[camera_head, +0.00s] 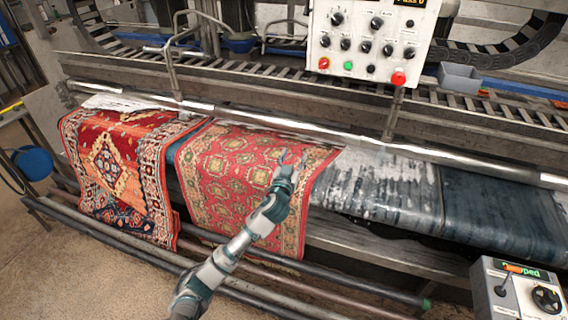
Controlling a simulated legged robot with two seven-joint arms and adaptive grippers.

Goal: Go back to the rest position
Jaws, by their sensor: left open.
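My left arm reaches up from the bottom of the view. My left gripper (291,160) is open and appears over the right part of the red patterned rug (232,165). I cannot tell whether its fingertips touch the rug. This rug hangs over the machine's front roller, with white foam along its upper edge. A second red rug with a dark border (112,170) hangs to its left. My right gripper is not in view.
A control panel (368,45) with knobs and a red button stands above the roller. A smaller control box (517,290) is at the bottom right. Long metal rails (130,246) run low in front. A blue bucket (35,163) is at the left. A grey bin (459,77) sits behind.

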